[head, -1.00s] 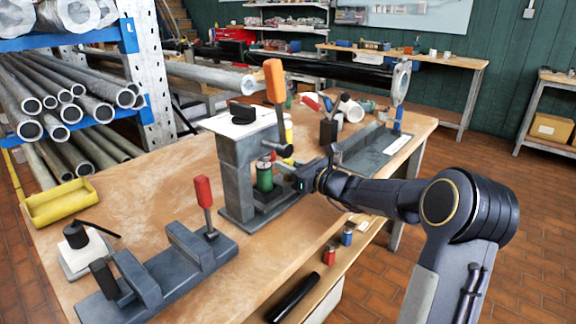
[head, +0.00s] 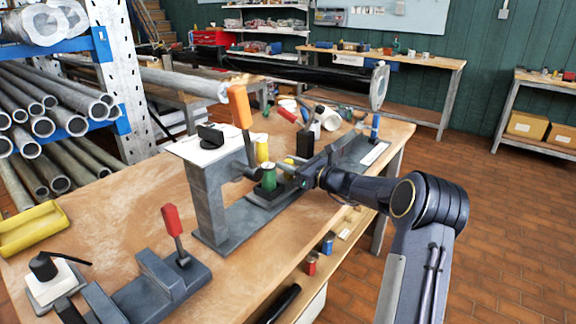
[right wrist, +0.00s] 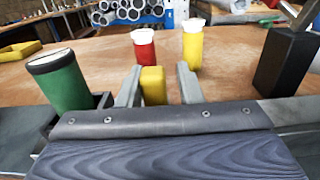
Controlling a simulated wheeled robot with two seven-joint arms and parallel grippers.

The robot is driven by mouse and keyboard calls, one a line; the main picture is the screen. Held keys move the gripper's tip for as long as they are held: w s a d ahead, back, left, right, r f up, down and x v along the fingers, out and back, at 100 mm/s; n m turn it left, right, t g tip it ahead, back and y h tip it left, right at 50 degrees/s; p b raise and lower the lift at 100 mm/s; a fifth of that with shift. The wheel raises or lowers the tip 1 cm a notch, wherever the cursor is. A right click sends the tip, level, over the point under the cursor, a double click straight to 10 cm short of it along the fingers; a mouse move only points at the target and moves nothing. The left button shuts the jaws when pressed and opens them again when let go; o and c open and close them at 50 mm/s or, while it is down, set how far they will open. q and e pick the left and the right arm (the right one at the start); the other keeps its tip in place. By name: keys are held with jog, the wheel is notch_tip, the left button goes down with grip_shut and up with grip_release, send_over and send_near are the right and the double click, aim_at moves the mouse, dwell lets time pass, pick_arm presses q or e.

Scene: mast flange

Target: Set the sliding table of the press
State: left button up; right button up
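The grey press (head: 207,205) stands on the bench, its orange-handled lever (head: 239,106) upright. Its dark sliding table (head: 262,196) bears a green cylinder (head: 268,178), clear to the right of the column; the cylinder also shows in the right wrist view (right wrist: 60,84). My right gripper (head: 303,184) is at the table's right side. In the right wrist view its grey fingers (right wrist: 160,86) stand apart on either side of a yellow block (right wrist: 153,86). The left finger looks close to or against the block, with a gap at the right finger. My left gripper is out of view.
A red-handled clamp fixture (head: 175,230) sits at the front left. A black block (right wrist: 285,70) stands to the right of the fingers. A red cup (right wrist: 144,48) and a yellow cup (right wrist: 193,47) stand behind. A yellow bin (head: 30,229) is at the far left.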

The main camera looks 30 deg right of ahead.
jog(key=shift+o, duration=1)
jog(key=shift+d, duration=0.1)
jog(key=v, duration=0.7)
jog(key=shift+s, duration=0.4)
